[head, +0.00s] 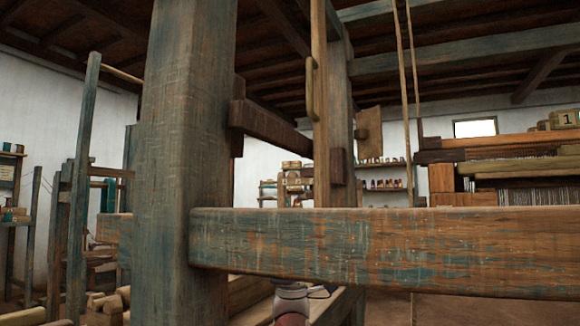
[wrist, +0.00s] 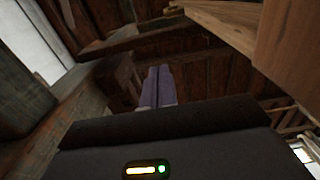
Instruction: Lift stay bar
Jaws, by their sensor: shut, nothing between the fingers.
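I cannot tell for certain which piece is the stay bar. A pale upright bar (head: 320,130) stands by the rear post, with a short rounded wooden piece (head: 311,90) at its side. A dark brown bar (head: 272,127) runs from the big front post (head: 185,150) back toward the rear post (head: 342,110). In the wrist view my gripper (wrist: 157,75) points up toward the dark roof, its two purplish fingers together and empty. No bar touches the fingertips there. In the head view only a pale part of my arm shows at the bottom; the fingers are not visible.
A thick worn blue-brown beam (head: 390,245) crosses in front, joined to the front post. In the wrist view pale wood (wrist: 285,40) is close at upper right and a dark timber (wrist: 20,100) at left. Another loom (head: 500,165) and shelves (head: 385,175) stand behind.

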